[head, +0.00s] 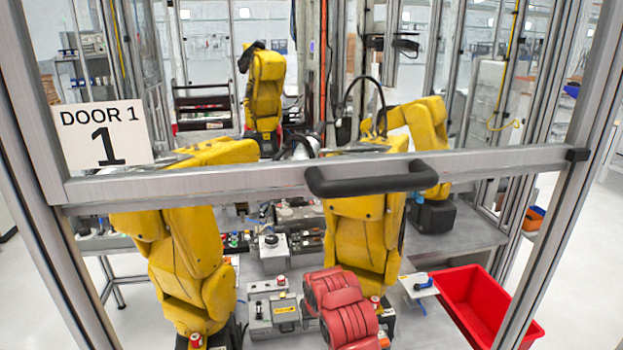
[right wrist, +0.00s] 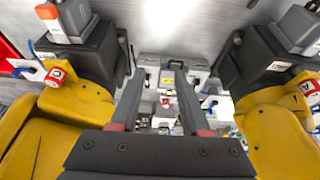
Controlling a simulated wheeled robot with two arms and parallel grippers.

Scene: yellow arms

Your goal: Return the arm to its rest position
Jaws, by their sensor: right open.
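My right gripper (right wrist: 160,70) shows in the right wrist view. Its two dark fingers are open and apart, with nothing held between them. Past the fingers lies a light grey box with a yellow label (right wrist: 167,77), standing on the cell table. The same labelled box (head: 286,310) shows in the head view between two yellow arms. In the head view I cannot make out the right gripper's fingertips with certainty. I cannot make out my left gripper in either view.
A door frame with a bar and black handle (head: 370,179) crosses the head view. Yellow arms (head: 180,260) (head: 365,235) flank the table's middle. A red bin (head: 520,328) is at the lower right.

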